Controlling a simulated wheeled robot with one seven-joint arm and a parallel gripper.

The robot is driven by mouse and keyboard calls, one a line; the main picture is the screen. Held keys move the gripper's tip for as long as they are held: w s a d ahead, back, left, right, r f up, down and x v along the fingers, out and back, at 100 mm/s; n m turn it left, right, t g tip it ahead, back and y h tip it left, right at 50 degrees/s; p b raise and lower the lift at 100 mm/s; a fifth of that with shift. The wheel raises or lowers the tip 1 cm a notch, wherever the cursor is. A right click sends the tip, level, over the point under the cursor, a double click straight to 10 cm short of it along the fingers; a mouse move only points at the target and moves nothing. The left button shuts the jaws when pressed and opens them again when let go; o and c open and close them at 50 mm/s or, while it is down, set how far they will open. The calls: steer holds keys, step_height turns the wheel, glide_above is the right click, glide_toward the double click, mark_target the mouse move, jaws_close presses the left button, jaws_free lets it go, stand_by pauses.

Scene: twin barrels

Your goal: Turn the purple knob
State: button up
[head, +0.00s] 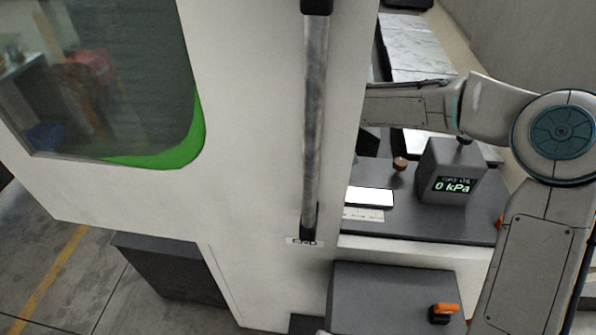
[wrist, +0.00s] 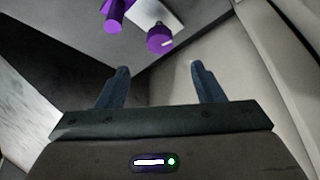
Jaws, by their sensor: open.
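In the wrist view a round purple knob (wrist: 160,40) with a short white mark on its face stands out from a grey surface, beside a pale plate. A second purple part (wrist: 115,14), shaped like a stubby cylinder with a bar, is to its left, partly cut off by the top edge. My gripper (wrist: 159,70) is open and empty, with both fingertips short of the round knob in the picture and apart from it. In the head view neither purple part shows, and my gripper is hidden behind the white cabinet.
The white cabinet (head: 255,215) with its vertical metal bar (head: 315,110) fills the head view's middle. To its right are a grey box reading 0 kPa (head: 450,175), a brown knob (head: 400,163) and an orange handle (head: 445,309). A pale wall (wrist: 275,65) runs close on the wrist view's right.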

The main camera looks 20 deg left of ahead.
steer(key=p+x, duration=0.1)
steer(key=x, duration=0.8)
steer(key=shift+a+f+p, duration=0.15)
steer(key=shift+f+p, duration=0.2)
steer(key=c, duration=1)
